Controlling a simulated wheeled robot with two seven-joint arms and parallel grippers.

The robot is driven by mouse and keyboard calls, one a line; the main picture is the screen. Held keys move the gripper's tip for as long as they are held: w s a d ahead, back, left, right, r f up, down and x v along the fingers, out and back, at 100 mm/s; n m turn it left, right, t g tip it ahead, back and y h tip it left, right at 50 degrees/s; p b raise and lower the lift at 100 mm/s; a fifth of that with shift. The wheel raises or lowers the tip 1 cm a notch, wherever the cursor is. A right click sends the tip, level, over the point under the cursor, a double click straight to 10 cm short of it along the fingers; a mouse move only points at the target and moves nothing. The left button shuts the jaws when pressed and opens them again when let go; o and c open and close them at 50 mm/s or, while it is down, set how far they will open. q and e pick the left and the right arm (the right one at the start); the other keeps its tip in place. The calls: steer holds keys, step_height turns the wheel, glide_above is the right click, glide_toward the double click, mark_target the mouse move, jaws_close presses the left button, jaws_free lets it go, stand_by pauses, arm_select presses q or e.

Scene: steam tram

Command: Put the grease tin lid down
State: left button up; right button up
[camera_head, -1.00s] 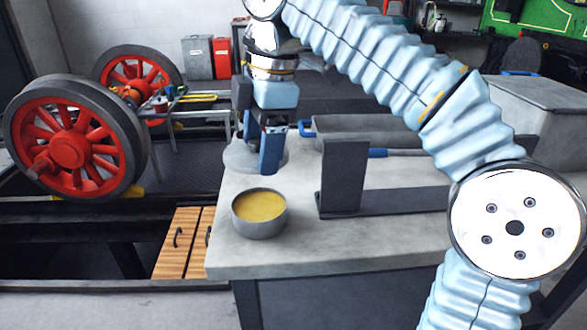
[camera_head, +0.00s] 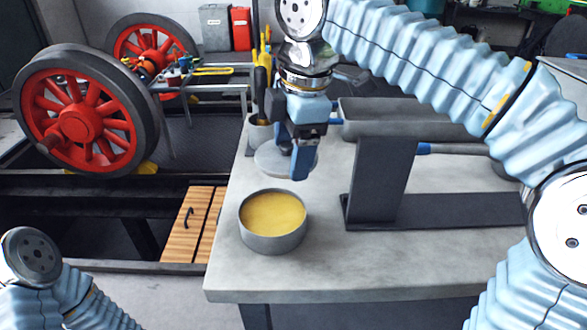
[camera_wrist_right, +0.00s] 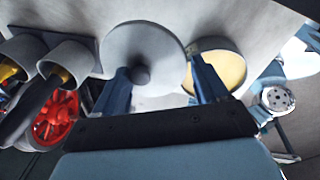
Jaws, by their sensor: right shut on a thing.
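The grease tin lid (camera_head: 268,162) is a flat grey disc behind the open grease tin (camera_head: 272,240), which is filled with yellow grease. My right gripper (camera_head: 303,160) is shut on the lid, which is partly hidden behind the fingers. In the right wrist view the lid (camera_wrist_right: 143,45) shows its round knob between the fingers (camera_wrist_right: 165,85), near the left one. The tin (camera_wrist_right: 222,66) is beyond the right finger there. The lid looks level and close to the bench top; whether it touches cannot be told. My left gripper is out of view; only part of my left arm shows at lower left.
The grey bench (camera_head: 300,275) is bare in front of the tin. A pot of tools (camera_head: 260,130) stands behind the lid. Red wheels (camera_head: 75,125) are at left.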

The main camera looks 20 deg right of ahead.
mark_target(293, 187)
steer(key=shift+w+d+f, duration=0.15)
steer(key=shift+w+f, duration=0.3)
steer(key=shift+f, duration=0.2)
steer(key=f, duration=0.1)
steer(key=w+f, duration=0.1)
steer(key=f, duration=0.2)
steer(key=shift+w+d+b, duration=0.15)
steer(key=shift+d+b, duration=0.1)
steer(key=shift+b, duration=0.15)
steer(key=shift+f, duration=0.3)
steer(key=shift+f, duration=0.1)
steer(key=o, duration=1)
steer(key=shift+o, duration=0.2)
